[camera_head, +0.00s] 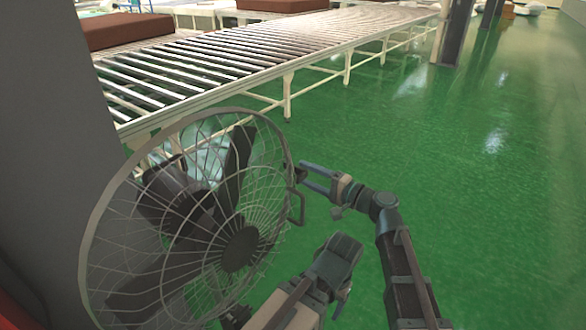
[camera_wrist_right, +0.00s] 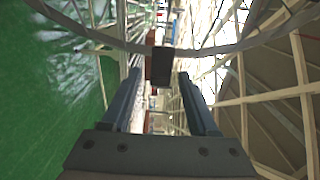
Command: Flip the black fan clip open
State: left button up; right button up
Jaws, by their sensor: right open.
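The large round wire-cage fan (camera_head: 240,250) stands at the left in the head view. The black fan clip (camera_head: 300,173) is a small dark block on the right side of its rim. In the right wrist view the clip (camera_wrist_right: 162,66) sits on the curved rim, ahead of the fingers and between their tips as seen. My right gripper (camera_head: 305,174) points left at the clip with its fingers spread. Any contact with the clip cannot be told. The fingers (camera_wrist_right: 160,78) show a clear gap in the right wrist view.
A grey panel (camera_head: 40,130) stands at the left. Green floor (camera_head: 480,180) is clear at the right.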

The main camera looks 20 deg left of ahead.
jog(key=shift+x, duration=2.7)
grip_shut()
